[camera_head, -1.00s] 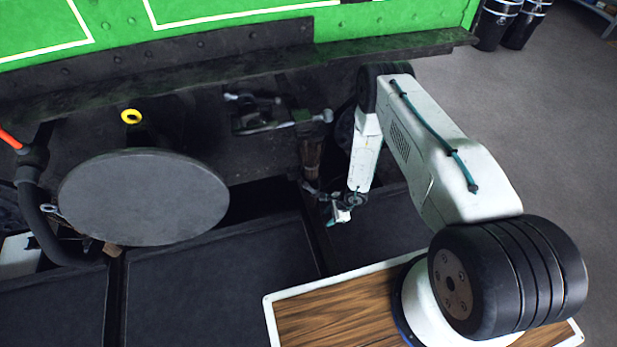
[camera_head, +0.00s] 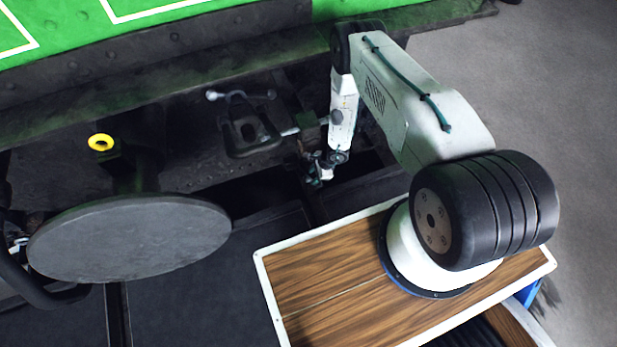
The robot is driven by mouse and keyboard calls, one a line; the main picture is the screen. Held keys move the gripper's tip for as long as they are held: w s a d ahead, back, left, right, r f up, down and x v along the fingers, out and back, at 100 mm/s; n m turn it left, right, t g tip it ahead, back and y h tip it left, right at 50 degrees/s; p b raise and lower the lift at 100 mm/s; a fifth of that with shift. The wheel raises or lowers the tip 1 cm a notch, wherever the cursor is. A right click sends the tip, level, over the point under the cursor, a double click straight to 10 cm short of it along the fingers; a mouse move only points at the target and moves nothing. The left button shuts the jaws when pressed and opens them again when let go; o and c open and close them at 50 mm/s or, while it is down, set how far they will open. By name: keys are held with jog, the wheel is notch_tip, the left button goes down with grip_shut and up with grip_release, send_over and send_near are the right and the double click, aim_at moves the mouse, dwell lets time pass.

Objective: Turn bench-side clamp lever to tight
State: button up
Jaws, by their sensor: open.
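A dark metal clamp (camera_head: 250,128) sits on the dark shelf below the green tram side. A thin bar with a pale ball end (camera_head: 212,96) runs along its back, and a pale rod (camera_head: 290,131) sticks out on its right. I cannot tell which of these is the lever, nor its setting. My gripper (camera_head: 320,174) hangs from the white arm to the lower right of the clamp, apart from it as far as I see. It is open and small in view; its fingertips are hard to make out.
A round dark grey disc (camera_head: 130,240) stands at left, near a yellow ring (camera_head: 101,142). A black curved pipe (camera_head: 25,280) is at far left. Grey floor at right is clear.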

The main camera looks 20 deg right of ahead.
aim_at(310, 180)
jog(key=shift+x, duration=2.3)
grip_shut()
jog(key=shift+a, duration=0.1)
